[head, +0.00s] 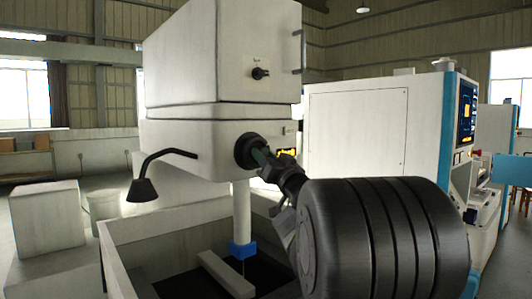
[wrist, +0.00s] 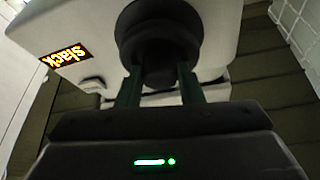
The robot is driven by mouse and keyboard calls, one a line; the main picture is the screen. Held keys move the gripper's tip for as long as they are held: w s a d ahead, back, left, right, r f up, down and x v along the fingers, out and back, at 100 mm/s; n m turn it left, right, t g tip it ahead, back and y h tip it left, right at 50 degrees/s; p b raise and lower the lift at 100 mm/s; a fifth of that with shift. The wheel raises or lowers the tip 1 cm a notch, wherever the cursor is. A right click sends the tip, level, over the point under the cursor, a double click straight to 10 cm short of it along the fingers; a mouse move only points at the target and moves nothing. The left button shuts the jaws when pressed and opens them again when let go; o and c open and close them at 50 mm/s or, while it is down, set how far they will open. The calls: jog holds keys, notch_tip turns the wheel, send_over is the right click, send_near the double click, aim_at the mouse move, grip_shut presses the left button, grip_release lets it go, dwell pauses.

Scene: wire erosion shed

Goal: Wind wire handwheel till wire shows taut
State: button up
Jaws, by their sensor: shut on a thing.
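The black wire handwheel (head: 246,150) sits on the front of the white machine head. It also shows in the wrist view (wrist: 160,30) as a dark round wheel with a narrower part toward me. My gripper (head: 262,157) reaches it from the right. In the wrist view my gripper (wrist: 158,82) has one finger on each side of the narrower part and is shut on it. The small display (wrist: 62,54) reads "Slack" in the wrist view. In the head view the display (head: 288,153) is partly hidden by my arm. The wire's own tension cannot be made out.
A black lamp (head: 141,188) on a bent arm juts out at left. Below the head, a white column with a blue end (head: 242,250) hangs over an open tank (head: 125,262) holding a pale bar (head: 226,272). Another white machine (head: 358,125) stands behind at right.

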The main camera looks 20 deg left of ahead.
jog(key=shift+s+r+m+t+h+p, duration=0.1)
jog(key=shift+m+t+h+p, duration=0.3)
jog(key=shift+m, duration=0.75)
jog(key=shift+m+t+h+p, duration=0.3)
jog(key=shift+m+h+p, duration=0.2)
jog(key=shift+m, duration=0.95)
jog(key=o, duration=1)
jog(key=shift+c, duration=0.2)
jog(key=b+v, duration=0.3)
jog(key=v, duration=1)
jog(key=shift+s+d, duration=0.25)
jog(key=shift+s, duration=0.1)
